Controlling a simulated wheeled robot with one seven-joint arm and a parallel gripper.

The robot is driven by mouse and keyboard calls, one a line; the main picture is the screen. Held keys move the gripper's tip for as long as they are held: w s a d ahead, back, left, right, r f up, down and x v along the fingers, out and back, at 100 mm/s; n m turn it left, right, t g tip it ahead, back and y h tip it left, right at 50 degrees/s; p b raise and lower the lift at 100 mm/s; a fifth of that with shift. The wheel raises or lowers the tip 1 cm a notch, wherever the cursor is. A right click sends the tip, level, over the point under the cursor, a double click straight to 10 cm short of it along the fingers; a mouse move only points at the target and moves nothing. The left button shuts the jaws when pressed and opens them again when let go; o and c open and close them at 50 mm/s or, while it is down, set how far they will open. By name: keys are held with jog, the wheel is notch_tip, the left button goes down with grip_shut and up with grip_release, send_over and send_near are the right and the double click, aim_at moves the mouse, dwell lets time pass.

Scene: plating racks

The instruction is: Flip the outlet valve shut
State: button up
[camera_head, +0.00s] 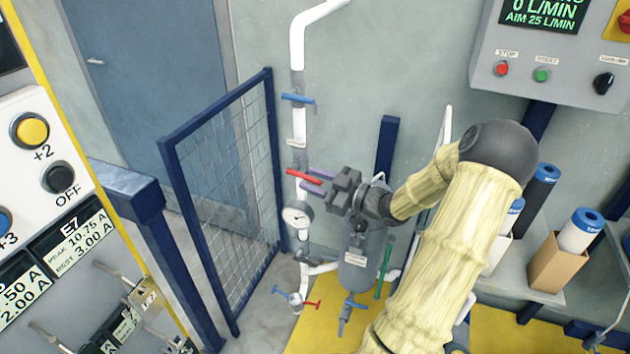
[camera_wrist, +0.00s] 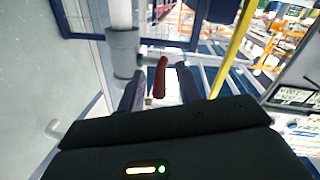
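A red lever handle (camera_head: 303,176) sits on the white vertical pipe (camera_head: 297,62), above a round gauge (camera_head: 297,215). It lies roughly crosswise to the pipe in the head view. My gripper (camera_head: 318,180) reaches it from the right with its fingers on either side. In the wrist view the red handle (camera_wrist: 161,77) stands between the two fingers (camera_wrist: 161,90), with a gap on each side. The gripper is open and does not appear closed on the handle. Which valve is the outlet cannot be read from the small labels.
A blue handle (camera_head: 298,98) sits higher on the pipe. A grey canister (camera_head: 360,260) hangs below my gripper. Lower down are red handles (camera_head: 300,302), a blue handle (camera_head: 355,303) and a green one (camera_head: 381,288). A blue mesh panel (camera_head: 228,190) stands left. A control box (camera_head: 550,55) reads 0 L/MIN.

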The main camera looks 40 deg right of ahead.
jog(key=shift+c, duration=0.4)
grip_shut()
jog(key=shift+r+g+p, duration=0.45)
jog(key=shift+g+p, duration=0.05)
jog(key=shift+p, duration=0.6)
jog(key=shift+h, duration=0.3)
jog(key=shift+f, duration=0.15)
